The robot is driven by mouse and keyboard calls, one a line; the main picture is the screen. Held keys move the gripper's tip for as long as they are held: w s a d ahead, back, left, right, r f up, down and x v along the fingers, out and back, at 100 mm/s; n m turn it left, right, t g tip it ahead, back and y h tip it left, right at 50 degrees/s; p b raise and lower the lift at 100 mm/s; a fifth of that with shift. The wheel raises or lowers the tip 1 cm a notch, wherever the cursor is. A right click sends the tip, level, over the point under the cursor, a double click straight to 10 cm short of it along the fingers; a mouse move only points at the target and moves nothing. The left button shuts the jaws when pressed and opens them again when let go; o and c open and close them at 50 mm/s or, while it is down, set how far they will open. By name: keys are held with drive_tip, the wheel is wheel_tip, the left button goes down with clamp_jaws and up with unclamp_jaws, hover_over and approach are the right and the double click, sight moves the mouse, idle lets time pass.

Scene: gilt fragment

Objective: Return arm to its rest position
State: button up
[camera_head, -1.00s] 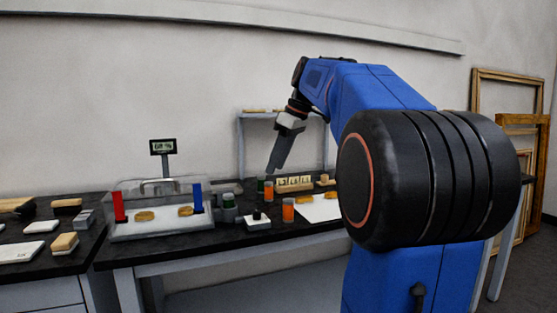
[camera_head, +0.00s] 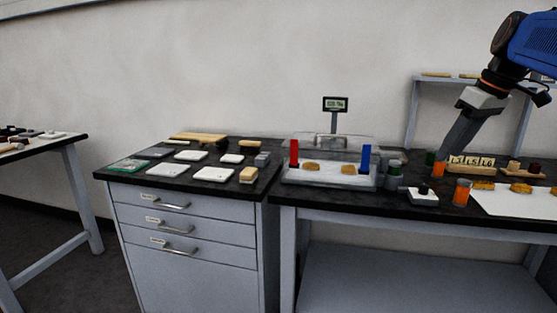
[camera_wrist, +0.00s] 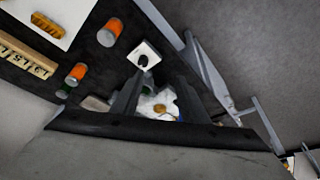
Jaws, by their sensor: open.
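My arm (camera_head: 532,45) comes in at the upper right of the head view, blue with a black wrist. My gripper (camera_head: 450,152) points down and slightly left over the right bench, in front of the shelf stand. It is seen side-on there, so the gap does not show. In the wrist view my gripper (camera_wrist: 158,88) shows two dark fingers spread apart. No object is held between them; a white block with a black knob (camera_wrist: 144,55) and blurred bench items show beyond the tips.
The right bench (camera_head: 325,200) carries a clear case (camera_head: 325,181), orange jars (camera_head: 461,192), a numbered wooden block (camera_head: 474,169) and a white sheet (camera_head: 510,203). A shelf stand (camera_head: 411,110) is behind. A drawer cabinet (camera_head: 190,255) with white plates stands left. Open floor lies between cabinet and far-left table.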

drive_tip(key=s+a+f+m, duration=0.1)
drive_tip(key=s+a+f, duration=0.4)
drive_tip(key=s+f, duration=0.2)
drive_tip(key=s+a+f+m+h, duration=0.1)
drive_tip(key=s+a+f, duration=0.4)
drive_tip(key=f, duration=0.7)
drive_tip(key=s+a+f+m+t, duration=0.1)
drive_tip(key=s+a+f+m, duration=0.2)
drive_tip(key=s+f, duration=0.7)
drive_tip(key=shift+a+f+h, duration=0.15)
drive_tip(key=shift+a+h, duration=0.25)
drive_tip(key=shift+a, duration=0.75)
